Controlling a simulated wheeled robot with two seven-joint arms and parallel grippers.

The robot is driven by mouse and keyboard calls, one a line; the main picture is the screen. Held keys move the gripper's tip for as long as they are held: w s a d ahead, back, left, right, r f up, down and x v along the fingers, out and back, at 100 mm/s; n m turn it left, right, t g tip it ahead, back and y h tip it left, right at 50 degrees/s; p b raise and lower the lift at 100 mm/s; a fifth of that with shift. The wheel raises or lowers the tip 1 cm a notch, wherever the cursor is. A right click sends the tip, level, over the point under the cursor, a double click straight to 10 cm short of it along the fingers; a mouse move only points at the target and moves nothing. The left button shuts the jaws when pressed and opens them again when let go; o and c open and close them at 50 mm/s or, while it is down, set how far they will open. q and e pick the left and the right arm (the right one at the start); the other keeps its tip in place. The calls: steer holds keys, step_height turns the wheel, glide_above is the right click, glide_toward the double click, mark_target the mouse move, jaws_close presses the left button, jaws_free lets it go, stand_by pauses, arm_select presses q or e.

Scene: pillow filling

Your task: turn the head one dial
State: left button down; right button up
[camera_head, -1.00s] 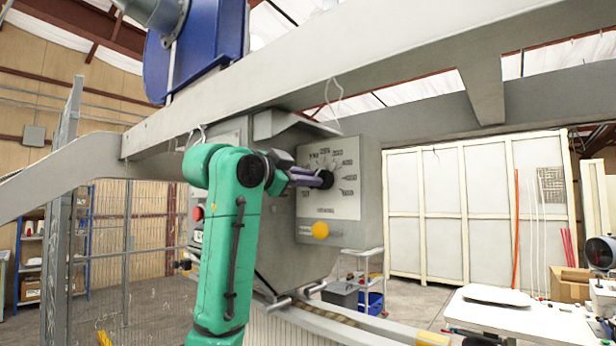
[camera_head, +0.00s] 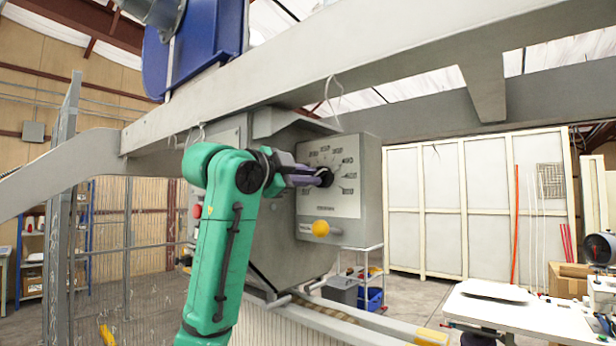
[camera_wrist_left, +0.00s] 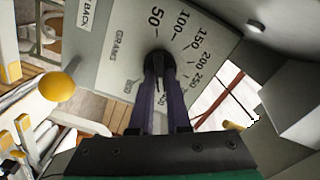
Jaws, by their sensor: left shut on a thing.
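The black dial (camera_head: 326,177) sits in the middle of a light grey panel with printed numbers (camera_head: 345,205) on the front of a grey machine box. My left gripper (camera_head: 318,177) reaches it from the left and is shut on the dial. In the left wrist view the dial (camera_wrist_left: 157,66) is between the two purple fingertips of the gripper (camera_wrist_left: 156,80), with the numbers 50 to 250 and the word GRAMS around it. The fingers hide part of the dial's edge. My right gripper is not in view.
A yellow knob (camera_head: 320,228) sits below the dial, and a red button (camera_head: 197,211) is at the box's left. A grey beam (camera_head: 300,95) runs above. A white table (camera_head: 520,315) stands at the lower right. A wire fence (camera_head: 125,235) is at the left.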

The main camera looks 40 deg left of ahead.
arm_select(q)
steer(key=c, duration=0.9)
jaws_free()
steer(key=shift+s, duration=0.1)
steer(key=s+b, duration=0.5)
steer(key=s, duration=0.9)
steer(key=shift+s+d, duration=0.15)
steer(key=shift+d, duration=0.05)
